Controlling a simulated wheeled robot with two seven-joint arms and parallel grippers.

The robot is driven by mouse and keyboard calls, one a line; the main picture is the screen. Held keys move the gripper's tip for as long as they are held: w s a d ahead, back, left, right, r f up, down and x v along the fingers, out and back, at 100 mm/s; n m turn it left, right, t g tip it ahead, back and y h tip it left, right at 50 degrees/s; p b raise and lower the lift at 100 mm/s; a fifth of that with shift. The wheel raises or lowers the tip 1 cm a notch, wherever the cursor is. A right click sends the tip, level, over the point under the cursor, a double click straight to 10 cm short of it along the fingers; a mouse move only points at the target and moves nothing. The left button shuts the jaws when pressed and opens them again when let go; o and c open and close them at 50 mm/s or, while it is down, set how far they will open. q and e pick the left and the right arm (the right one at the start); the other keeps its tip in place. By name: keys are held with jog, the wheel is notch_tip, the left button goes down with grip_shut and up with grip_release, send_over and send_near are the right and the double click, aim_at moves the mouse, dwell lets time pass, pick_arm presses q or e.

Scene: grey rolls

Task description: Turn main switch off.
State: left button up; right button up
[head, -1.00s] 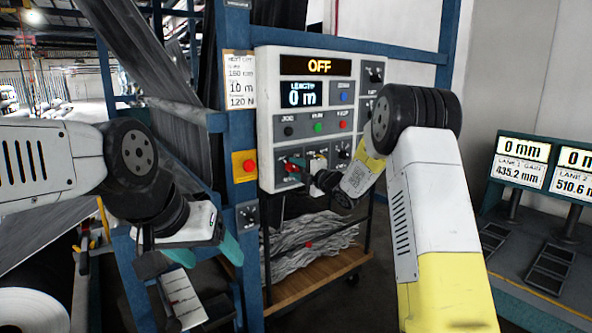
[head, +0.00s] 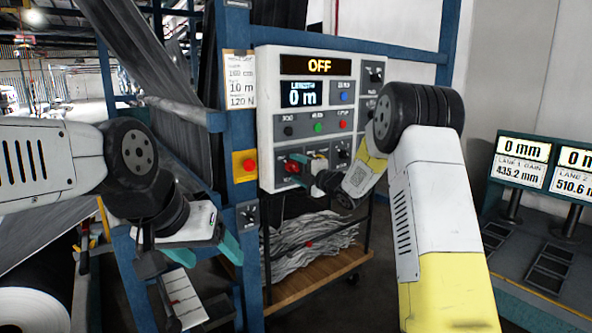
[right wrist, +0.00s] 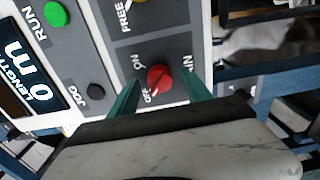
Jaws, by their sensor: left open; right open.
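The main switch is a red round knob (head: 292,167) at the lower left of the control panel (head: 264,120). In the right wrist view the red knob (right wrist: 160,78) has ON and OFF marks beside it and a partly hidden MAIN label. I cannot surely tell which mark it points to. My right gripper (head: 303,170) is open at the panel. In the right wrist view its teal fingers (right wrist: 160,95) stand on either side of the knob; contact is unclear. My left gripper (head: 207,254) is open and empty, low at left, away from the panel.
The panel's top display (head: 317,66) reads OFF and the length display (head: 303,93) reads 0 m. A red button on a yellow box (head: 245,166) is on the blue post left of the panel. A green RUN button (right wrist: 56,14) and dark JOG button (right wrist: 83,97) are nearby.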

jog(key=v, duration=0.7)
jog(key=shift+s+d, duration=0.1)
jog(key=s+d+r+m+g+h, duration=0.2)
jog(key=s+d+r+m+h, duration=0.4)
jog(key=s+d+m+h, duration=0.65)
jog(key=s+a+f+m+g+y, duration=0.1)
jog(key=s+m, duration=0.3)
jog(key=s, duration=0.5)
jog(key=s+a+f+m+g+y, duration=0.1)
jog(key=s+f+m+g, duration=0.1)
jog(key=s, duration=0.8)
jog(key=s+a+f+m+g+y, duration=0.1)
jog(key=s+f+m+g+y, duration=0.1)
jog(key=s+m, duration=0.4)
jog(key=s+g, duration=0.1)
jog(key=s, duration=0.2)
jog(key=shift+s+a+f, duration=0.15)
jog(key=shift+s+f, duration=0.2)
jog(key=shift+s, duration=0.05)
